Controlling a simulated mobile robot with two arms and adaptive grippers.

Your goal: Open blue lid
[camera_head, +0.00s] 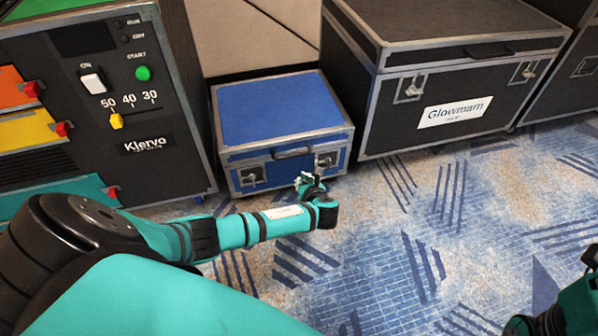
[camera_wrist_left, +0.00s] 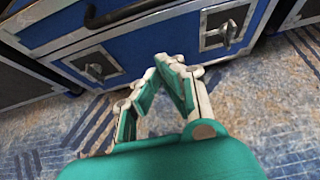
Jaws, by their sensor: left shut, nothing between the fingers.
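A blue case with metal edges stands on the carpet. Its blue lid (camera_head: 278,107) is down flat on the body. The front has a dark handle (camera_head: 292,153) in the middle, a left latch (camera_head: 251,176) and a right latch (camera_head: 325,161). The left wrist view shows the handle (camera_wrist_left: 125,12) and both latches, the right one (camera_wrist_left: 222,34) and the left one (camera_wrist_left: 97,66). My left gripper (camera_head: 304,181) is in front of the case, low and near the right latch. Its fingertips (camera_wrist_left: 167,62) are together with nothing held. I cannot tell whether it touches the case. My right gripper is not visible.
A black control cabinet (camera_head: 172,165) stands close to the case's left. A large black case labelled Glowmarn (camera_head: 430,75) stands to its right, with another dark case beyond. Patterned carpet (camera_head: 430,220) in front is clear. Part of my right arm shows at bottom right.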

